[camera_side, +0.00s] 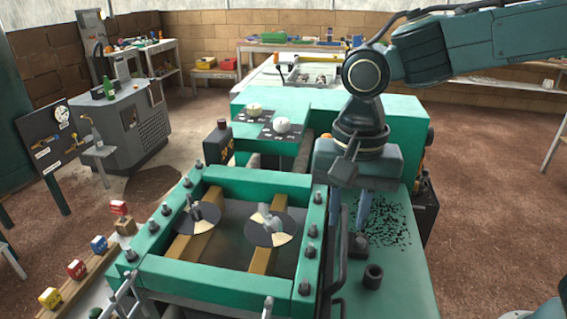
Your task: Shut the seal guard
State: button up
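My gripper (350,208) points down at the right side of the green frame (205,277). Its two bluish fingers show apart, with a visible gap between them. A dark upright bar or handle (341,250) stands just below the fingers, along the frame's right edge; I cannot tell whether they touch it. No part is clearly recognisable as the seal guard. A black speckled or perforated patch (392,222) lies on the green surface right of the fingers. Inside the frame, two black-and-cream discs (197,219) (270,230) sit on yellowish bars.
Bolts stand along the frame's rim. A dark cylinder (372,276) stands on the green surface at front right. Small coloured blocks (76,269) line a plank at left. A grey machine (130,125) stands behind.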

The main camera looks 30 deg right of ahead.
jog(key=shift+r, duration=1.7)
jog(key=s+d+n+t, duration=0.2)
jog(key=s+d+n, duration=0.2)
jog(key=d, duration=0.5)
jog(key=s+d+n+t, duration=0.3)
jog(key=s+d+n, duration=0.2)
jog(key=s+d, duration=0.4)
jog(key=shift+d+f+t, duration=0.2)
jog(key=shift+d+t, duration=0.1)
jog(key=shift+d, duration=0.15)
